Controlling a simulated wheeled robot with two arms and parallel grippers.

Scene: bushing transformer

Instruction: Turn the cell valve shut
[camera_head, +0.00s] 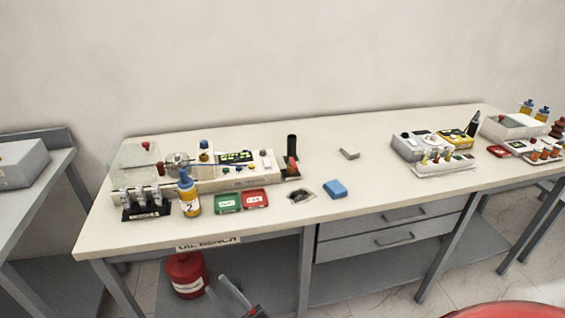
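An oil test unit (225,182) sits at the left of the long bench. Which of these is the cell valve I cannot tell at this size. My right gripper (222,294) is low in front of the bench, below the top and well away from the unit. Its two grey fingers look apart, with nothing seen between them. My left gripper is not in view.
A yellow bottle marked 2 (190,199), a vial rack (146,205), green (228,202) and red (256,198) trays stand before the unit. A blue block (335,189) lies mid-bench. A red canister (187,274) is underneath. The bench middle is mostly clear.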

